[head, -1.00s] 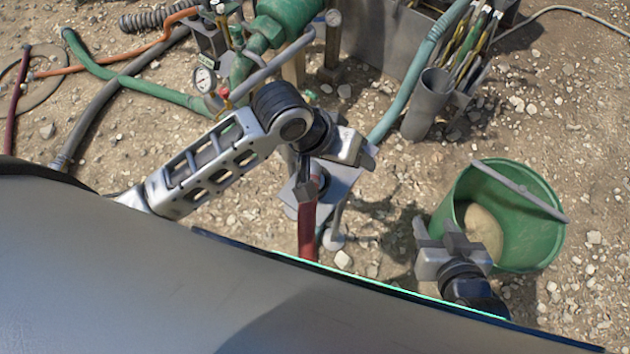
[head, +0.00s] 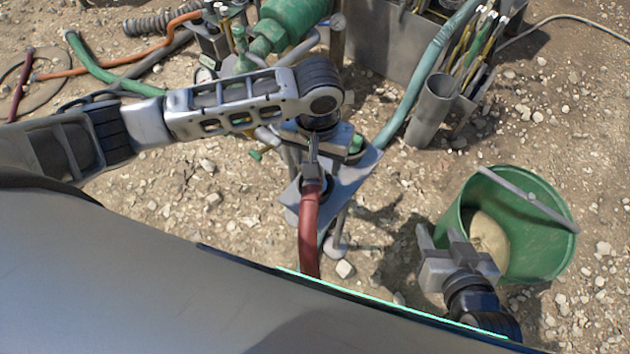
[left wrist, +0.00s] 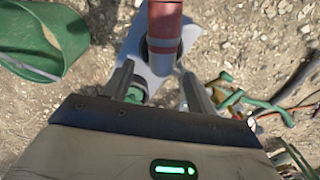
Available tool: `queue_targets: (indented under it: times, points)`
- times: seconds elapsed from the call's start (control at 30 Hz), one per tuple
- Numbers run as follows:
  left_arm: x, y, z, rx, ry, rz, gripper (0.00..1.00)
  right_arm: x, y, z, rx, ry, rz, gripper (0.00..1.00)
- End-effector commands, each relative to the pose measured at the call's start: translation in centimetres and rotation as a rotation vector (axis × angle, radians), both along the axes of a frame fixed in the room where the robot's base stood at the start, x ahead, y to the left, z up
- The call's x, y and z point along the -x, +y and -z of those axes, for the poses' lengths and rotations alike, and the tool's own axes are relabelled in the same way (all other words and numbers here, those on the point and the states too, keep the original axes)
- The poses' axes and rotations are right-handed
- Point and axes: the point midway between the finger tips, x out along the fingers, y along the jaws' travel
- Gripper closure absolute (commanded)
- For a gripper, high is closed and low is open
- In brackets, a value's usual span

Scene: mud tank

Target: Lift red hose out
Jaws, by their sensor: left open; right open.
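The red hose (head: 308,235) hangs down beside a grey stand plate (head: 352,183), with its grey metal end up near the plate in the head view. In the left wrist view the red hose (left wrist: 165,22) is ahead of the fingers, its metal collar near the gap between them. My left gripper (left wrist: 160,90) is open, its fingers apart and not closed on the hose. In the head view its fingertips are largely hidden around the hose end. My right gripper (head: 444,238) is open and empty, in front of the green bucket (head: 540,250).
The bucket holds sandy material and has a grey bar across its rim. A grey tube holder (head: 430,110) with rods and a teal hose (head: 415,85) stand behind the plate. Green and orange hoses lie at upper left. Gravel ground (head: 590,120) is open at right.

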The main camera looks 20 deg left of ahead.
Motion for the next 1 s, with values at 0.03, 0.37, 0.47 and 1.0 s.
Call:
queue_targets:
  times: [0.03, 0.37, 0.47, 1.0]
  points:
    - [0.0, 0.0, 0.6, 0.0, 0.001, 0.001, 0.43, -0.1, 0.1, 0.0, -0.004, -0.002, 0.003, 0.57]
    - [-0.1, 0.3, 4.0, -0.001, 0.001, 0.0, 0.43, -0.4, 0.3, -0.1, -0.02, -0.015, 0.01, 0.57]
    - [-0.1, 0.3, 5.4, 0.0, 0.0, 0.001, 0.43, -0.4, 0.3, 0.0, -0.023, -0.015, 0.011, 0.57]
    - [-0.1, 0.3, 6.2, 0.001, -0.002, 0.002, 0.93, -0.3, 0.2, 0.1, -0.024, -0.013, 0.011, 0.57]
